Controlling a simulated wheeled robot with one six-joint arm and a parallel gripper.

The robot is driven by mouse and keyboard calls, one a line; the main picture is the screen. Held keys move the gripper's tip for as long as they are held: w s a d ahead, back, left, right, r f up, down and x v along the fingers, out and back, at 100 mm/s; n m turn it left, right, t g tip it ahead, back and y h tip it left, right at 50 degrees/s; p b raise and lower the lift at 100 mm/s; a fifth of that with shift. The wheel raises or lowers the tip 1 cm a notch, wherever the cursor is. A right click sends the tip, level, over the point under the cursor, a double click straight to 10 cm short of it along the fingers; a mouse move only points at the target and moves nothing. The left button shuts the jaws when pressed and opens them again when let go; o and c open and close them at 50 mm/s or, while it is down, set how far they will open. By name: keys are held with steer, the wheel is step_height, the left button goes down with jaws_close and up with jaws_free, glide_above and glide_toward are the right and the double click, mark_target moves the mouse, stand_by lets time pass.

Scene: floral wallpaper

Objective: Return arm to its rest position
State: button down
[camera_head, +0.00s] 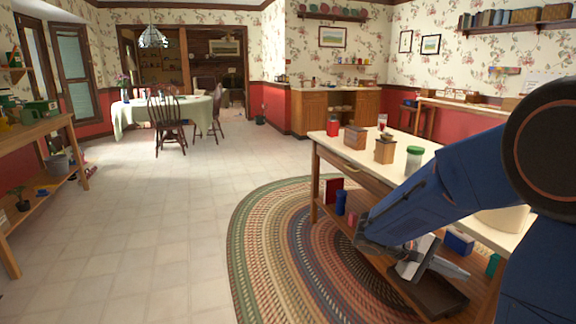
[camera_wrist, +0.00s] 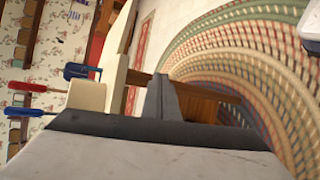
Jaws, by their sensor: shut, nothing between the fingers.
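My gripper (camera_wrist: 160,98) shows in the wrist view as dark fingers, shut with nothing held. In the head view my blue arm comes in from the right and slants down in front of the wooden table (camera_head: 344,154); I cannot clearly make out the fingertips there. In the wrist view the fingers are apart from the things around them, with the rug behind to the right.
A red canister (camera_head: 333,127), a wooden grinder (camera_head: 385,149) and a green-lidded jar (camera_head: 413,158) stand on the table. The wrist view shows a block (camera_wrist: 87,97) with red and blue handles. A braided rug (camera_head: 262,235) lies below; open floor (camera_head: 150,230) is left.

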steer(key=s+a+m+t+y, duration=0.1)
steer(key=s+a+y, duration=0.3)
steer(key=s+y, duration=0.55)
steer(key=s+a+r+t+y, duration=0.3)
steer(key=s+a+t, duration=0.3)
steer(key=s+a, duration=0.3)
steer(key=shift+s+a, duration=0.15)
steer(key=shift+a, duration=0.7)
steer(key=shift+y, duration=0.25)
